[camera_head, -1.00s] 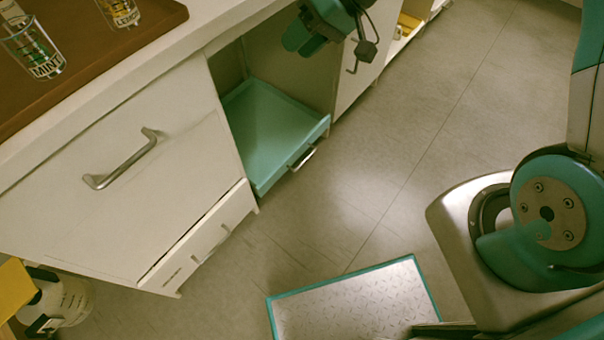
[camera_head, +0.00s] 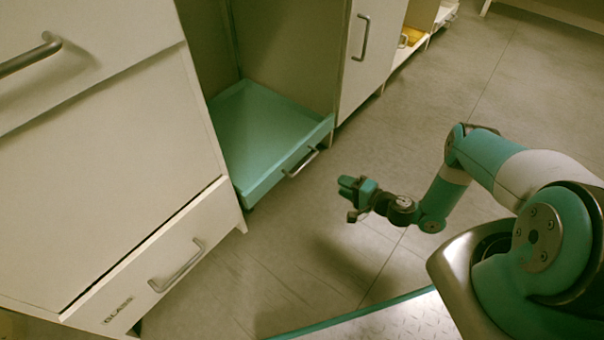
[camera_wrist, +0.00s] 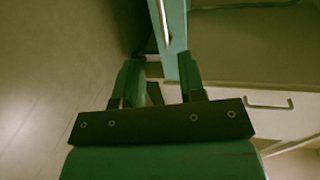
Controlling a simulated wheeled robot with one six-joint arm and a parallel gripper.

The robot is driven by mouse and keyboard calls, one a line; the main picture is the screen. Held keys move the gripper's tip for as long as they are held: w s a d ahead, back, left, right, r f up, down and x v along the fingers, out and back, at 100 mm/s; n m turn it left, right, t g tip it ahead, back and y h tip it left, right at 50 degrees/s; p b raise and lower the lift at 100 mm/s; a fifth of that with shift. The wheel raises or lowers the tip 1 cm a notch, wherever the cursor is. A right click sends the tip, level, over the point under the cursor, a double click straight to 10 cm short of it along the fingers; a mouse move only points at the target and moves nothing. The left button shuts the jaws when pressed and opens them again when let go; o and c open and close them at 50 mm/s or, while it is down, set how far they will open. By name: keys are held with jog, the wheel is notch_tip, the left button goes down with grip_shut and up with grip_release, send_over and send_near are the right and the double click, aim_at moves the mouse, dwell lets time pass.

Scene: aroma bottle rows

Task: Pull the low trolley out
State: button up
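The low trolley (camera_head: 262,182) is a teal tray with raised edges and a silver bar handle (camera_head: 300,163) on its front. It stands at floor level in an open cabinet bay, its front edge roughly at the bay opening. My gripper (camera_head: 347,196) is low above the floor, in front and to the right of the handle, apart from it. In the wrist view, the gripper (camera_wrist: 160,78) has its two fingers spread with nothing between them. The trolley's teal front (camera_wrist: 176,28) and its handle (camera_wrist: 164,22) show beyond the fingertips.
A low drawer (camera_head: 150,268) labelled GLASS with a handle is left of the bay. A white cabinet door (camera_head: 372,50) with a handle is on the right. Open grey floor (camera_head: 440,110) lies in front of the bay. Farther back, a low compartment holds something yellow (camera_head: 412,37).

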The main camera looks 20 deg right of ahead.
aim_at(302, 166)
jog(key=b+x, duration=1.1)
jog(key=x, duration=0.6)
jog(key=shift+b, duration=0.35)
jog(key=shift+r, duration=0.1)
grip_shut()
